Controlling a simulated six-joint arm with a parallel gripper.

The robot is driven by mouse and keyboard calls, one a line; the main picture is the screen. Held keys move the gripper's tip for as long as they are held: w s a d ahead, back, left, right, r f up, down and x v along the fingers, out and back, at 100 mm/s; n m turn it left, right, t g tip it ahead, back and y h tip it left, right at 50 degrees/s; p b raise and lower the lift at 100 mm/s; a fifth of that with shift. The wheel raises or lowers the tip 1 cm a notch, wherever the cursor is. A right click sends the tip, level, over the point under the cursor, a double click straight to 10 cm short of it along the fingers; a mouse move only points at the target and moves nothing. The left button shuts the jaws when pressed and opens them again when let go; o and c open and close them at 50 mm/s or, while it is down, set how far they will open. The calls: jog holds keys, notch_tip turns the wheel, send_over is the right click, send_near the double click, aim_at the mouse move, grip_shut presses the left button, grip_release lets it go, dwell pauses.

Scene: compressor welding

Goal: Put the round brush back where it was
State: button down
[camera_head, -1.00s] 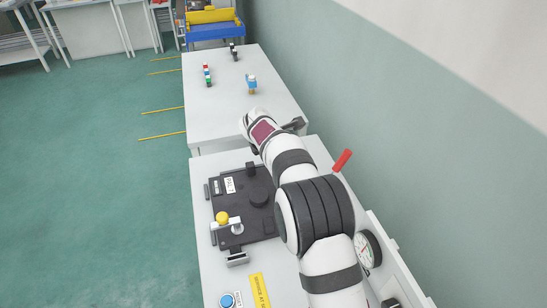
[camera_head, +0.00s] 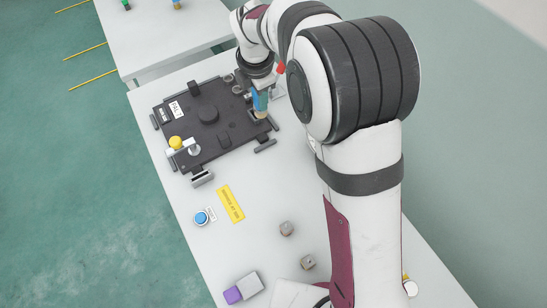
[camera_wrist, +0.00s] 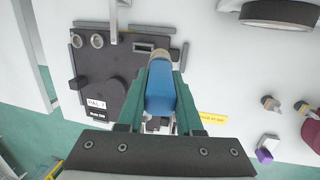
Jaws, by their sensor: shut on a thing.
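My gripper (camera_head: 261,88) is shut on a blue-bodied brush (camera_head: 260,104) with a tan lower end. The brush hangs tip down over the right edge of the dark fixture plate (camera_head: 225,139). I cannot tell whether its tip touches the plate. In the wrist view the brush (camera_wrist: 160,92) sits between the two green fingers of my gripper (camera_wrist: 161,78), its tan and grey end pointing away. A similar blue and tan item (camera_head: 178,5) stands on the far table, cut by the top edge of the head view.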

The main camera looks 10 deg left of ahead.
jog(key=s+d+g, duration=0.2)
jog(key=s+d, duration=0.4)
jog(key=s, duration=0.1)
jog(key=shift+h, duration=0.3)
jog(key=f, duration=0.9)
jog(key=shift+s+d+f, duration=0.2)
jog(key=shift+s, duration=0.15)
jog(key=shift+f, duration=0.1)
jog(key=c, duration=0.6)
grip_release()
jog(key=shift+o, duration=0.2)
